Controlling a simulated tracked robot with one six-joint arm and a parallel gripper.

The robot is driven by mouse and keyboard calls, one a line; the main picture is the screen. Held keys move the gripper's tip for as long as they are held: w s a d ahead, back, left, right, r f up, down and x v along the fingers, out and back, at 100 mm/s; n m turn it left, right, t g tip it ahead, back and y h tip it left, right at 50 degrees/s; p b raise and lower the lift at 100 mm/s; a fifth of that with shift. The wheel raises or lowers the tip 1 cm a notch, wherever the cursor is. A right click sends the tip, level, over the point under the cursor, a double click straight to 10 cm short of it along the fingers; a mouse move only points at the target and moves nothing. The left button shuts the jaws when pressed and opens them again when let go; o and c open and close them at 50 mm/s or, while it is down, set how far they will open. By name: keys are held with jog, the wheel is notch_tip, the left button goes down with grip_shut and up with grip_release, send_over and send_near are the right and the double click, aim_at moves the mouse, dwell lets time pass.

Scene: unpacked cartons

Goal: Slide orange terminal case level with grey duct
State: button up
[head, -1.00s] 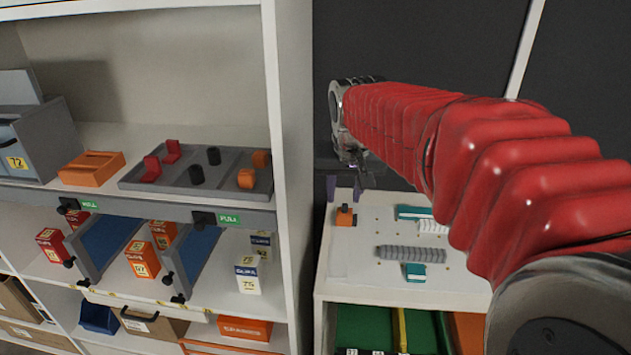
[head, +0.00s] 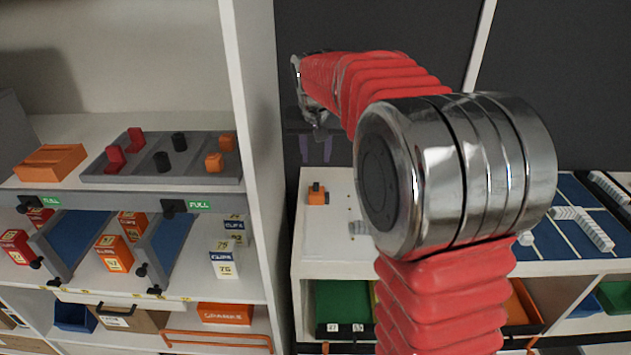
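The orange terminal case (head: 317,194) sits on the white top of a low unit (head: 338,240), near its left edge, with a dark part on its top. The grey duct is almost wholly hidden behind my arm; only what seems to be its left end (head: 356,228) shows, to the right of and nearer than the case. My gripper (head: 316,160) hangs above and behind the case in the picture, two purple fingers pointing down with a gap between them. It is open and empty, apart from the case.
My arm covers much of the white top and whatever lies there. A tall white shelf (head: 252,130) stands close on the left, holding a grey tray (head: 100,172) of small parts. A blue panel (head: 575,240) with white pieces lies at the right.

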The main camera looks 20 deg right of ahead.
aim_at(316, 183)
jog(key=x, duration=1.3)
jog(key=shift+w+f, duration=0.25)
jog(key=shift+f, duration=0.05)
grip_shut()
